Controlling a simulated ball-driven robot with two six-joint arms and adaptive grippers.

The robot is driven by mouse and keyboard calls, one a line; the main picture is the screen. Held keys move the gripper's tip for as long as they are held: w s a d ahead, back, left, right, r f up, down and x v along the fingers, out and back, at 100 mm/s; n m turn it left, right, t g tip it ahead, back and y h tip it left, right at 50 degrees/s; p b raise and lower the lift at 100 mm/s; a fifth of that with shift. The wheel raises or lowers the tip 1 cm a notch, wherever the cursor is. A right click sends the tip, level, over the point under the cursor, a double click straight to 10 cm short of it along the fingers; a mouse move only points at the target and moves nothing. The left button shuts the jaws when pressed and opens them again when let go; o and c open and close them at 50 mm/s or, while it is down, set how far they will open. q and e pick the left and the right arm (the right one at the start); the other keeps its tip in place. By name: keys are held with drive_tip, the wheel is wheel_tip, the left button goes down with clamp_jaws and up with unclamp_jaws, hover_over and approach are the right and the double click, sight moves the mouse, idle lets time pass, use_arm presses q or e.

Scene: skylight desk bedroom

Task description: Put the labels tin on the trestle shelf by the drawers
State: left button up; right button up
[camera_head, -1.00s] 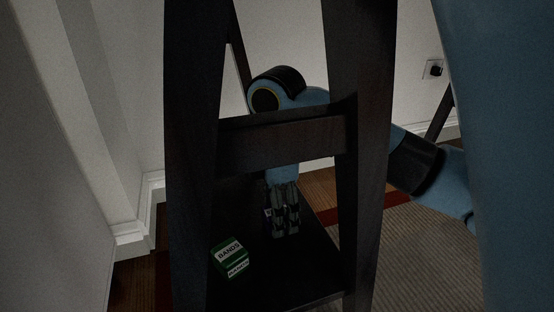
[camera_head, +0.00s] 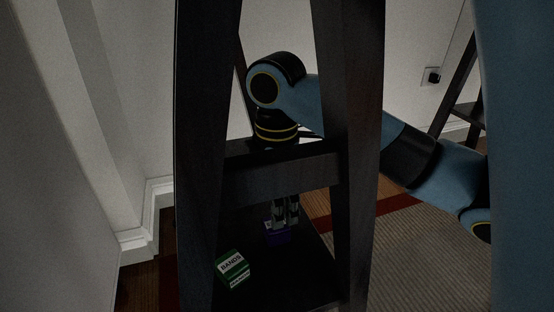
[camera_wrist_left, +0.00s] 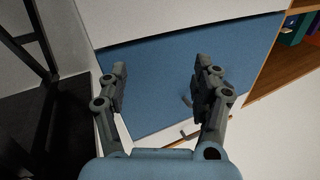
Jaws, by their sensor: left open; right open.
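A small purple tin (camera_head: 278,236), likely the labels tin, sits on the dark trestle shelf (camera_head: 262,285) in the head view. Its lettering is too small to read. My right gripper (camera_head: 286,222) points down from behind the trestle's crossbar, its open fingers just above or at the top of the tin. I cannot tell whether they touch it. The crossbar hides the upper part of this gripper. My left gripper (camera_wrist_left: 160,74) is open and empty in the left wrist view, in front of a plain blue surface (camera_wrist_left: 185,70).
A green tin marked BANDS (camera_head: 233,268) stands on the same shelf, to the left and nearer. The trestle's crossbar (camera_head: 282,178) and uprights (camera_head: 203,150) frame the shelf. A wooden shelf unit with books (camera_wrist_left: 290,50) shows in the left wrist view.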

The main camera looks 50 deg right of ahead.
use_arm(q)
drive_tip(key=s+a+f+n+g+y+p, duration=0.1)
drive_tip(key=s+f+g, duration=0.3)
drive_tip(key=s+f, duration=0.3)
wheel_tip(320, 180, down, 3)
drive_tip(key=shift+g, duration=0.4)
use_arm(e)
wheel_tip(320, 180, up, 2)
drive_tip(key=shift+r, duration=0.2)
